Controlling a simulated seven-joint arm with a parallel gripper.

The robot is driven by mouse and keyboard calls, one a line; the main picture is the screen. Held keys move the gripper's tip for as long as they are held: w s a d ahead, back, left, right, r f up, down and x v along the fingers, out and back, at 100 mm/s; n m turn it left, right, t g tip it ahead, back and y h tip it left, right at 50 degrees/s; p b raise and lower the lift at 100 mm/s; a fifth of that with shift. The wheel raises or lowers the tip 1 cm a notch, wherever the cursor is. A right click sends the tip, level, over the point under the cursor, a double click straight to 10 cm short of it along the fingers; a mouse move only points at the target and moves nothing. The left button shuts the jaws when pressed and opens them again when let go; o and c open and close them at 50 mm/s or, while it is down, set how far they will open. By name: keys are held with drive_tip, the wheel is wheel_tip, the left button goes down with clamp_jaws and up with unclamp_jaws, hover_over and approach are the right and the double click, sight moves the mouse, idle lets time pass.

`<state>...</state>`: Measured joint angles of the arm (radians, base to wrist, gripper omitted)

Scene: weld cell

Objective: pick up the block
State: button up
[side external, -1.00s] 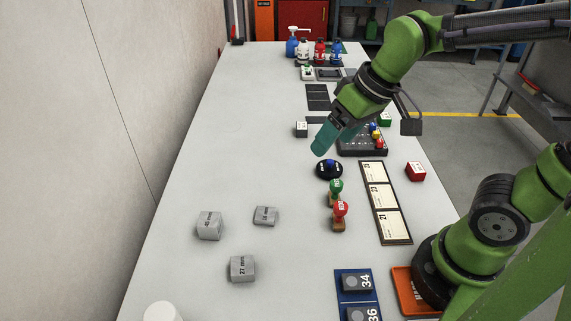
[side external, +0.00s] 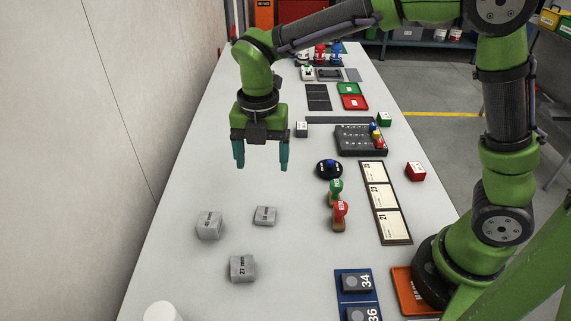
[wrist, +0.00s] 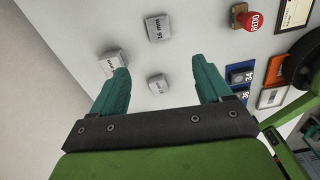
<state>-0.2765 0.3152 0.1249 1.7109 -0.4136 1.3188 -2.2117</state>
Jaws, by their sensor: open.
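Three grey blocks lie apart on the near left of the table, and the task does not say which is meant. The left block (side external: 209,226) looks largest; its label is hard to read. A smaller block (side external: 265,216), marked what looks like 16 mm in the wrist view (wrist: 157,28), lies to its right. The 27 mm block (side external: 242,269) lies nearest the side camera. My gripper (side external: 261,167) is open and empty, pointing down above the table. In the wrist view my fingers (wrist: 163,66) frame the area of the blocks, and the left finger partly covers the left block (wrist: 110,62).
A blue tray (side external: 342,290) is at the near right. A white cylinder (side external: 162,312) is at the near edge. Table around the blocks is clear.

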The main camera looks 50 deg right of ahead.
hover_over(265, 214)
drive_tip(key=f, duration=1)
drive_tip(key=shift+s+a+f, duration=0.1)
drive_tip(key=shift+s+f, duration=0.2)
drive_tip(key=shift+w+f, duration=0.15)
drive_tip(key=shift+f, duration=1.2)
drive_tip(key=shift+w+f, duration=0.15)
drive_tip(key=shift+f, duration=1.2)
drive_tip(key=shift+c, duration=0.3)
